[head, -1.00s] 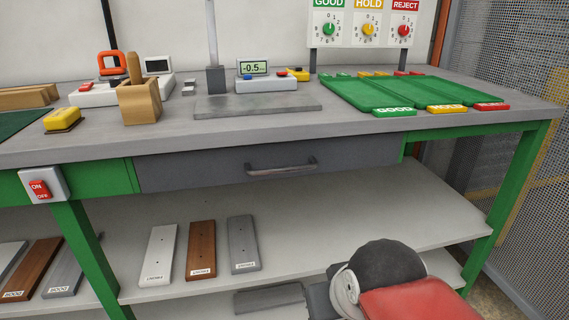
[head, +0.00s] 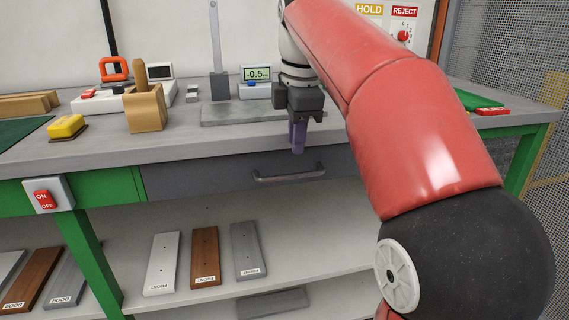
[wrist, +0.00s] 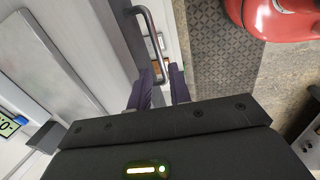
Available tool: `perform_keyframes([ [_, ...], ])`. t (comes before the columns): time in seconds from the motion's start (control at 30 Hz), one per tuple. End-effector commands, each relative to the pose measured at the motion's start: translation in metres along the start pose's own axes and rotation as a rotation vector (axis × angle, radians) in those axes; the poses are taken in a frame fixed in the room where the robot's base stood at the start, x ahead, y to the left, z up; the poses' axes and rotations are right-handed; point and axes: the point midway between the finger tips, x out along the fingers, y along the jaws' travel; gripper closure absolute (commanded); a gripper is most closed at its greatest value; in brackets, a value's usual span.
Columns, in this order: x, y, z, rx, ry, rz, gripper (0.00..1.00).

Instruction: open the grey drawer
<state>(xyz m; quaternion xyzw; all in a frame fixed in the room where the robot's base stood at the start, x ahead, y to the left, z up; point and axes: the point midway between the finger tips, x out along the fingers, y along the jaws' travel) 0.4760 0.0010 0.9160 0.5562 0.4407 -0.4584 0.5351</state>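The grey drawer (head: 205,178) sits under the bench top, its front level with the green frame, so it looks shut. Its bar handle (head: 289,176) is in the middle of the front and shows in the wrist view (wrist: 153,38). My gripper (head: 298,148) hangs in front of the bench edge, pointing down, with its purple fingertips a little above the handle. In the wrist view, the two fingers (wrist: 161,78) are apart with nothing held between them. The handle's near end appears close to the gap; I cannot tell whether it touches. My arm hides the drawer's right end.
An ON/OFF switch (head: 44,196) is on the frame at left. Several boards lie on the shelf below (head: 330,235). The space before the drawer is free.

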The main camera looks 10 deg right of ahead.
Motion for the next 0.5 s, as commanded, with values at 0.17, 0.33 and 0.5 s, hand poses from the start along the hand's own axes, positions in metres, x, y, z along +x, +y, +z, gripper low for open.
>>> perform_keyframes([
  [0.17, 0.005, 0.005, 0.001, -0.051, 0.002, -0.010, 0.80],
  [0.33, 0.032, 0.004, 0.001, -0.050, 0.002, -0.011, 0.80],
  [0.5, 0.058, 0.004, 0.001, -0.049, 0.002, -0.010, 0.80],
])
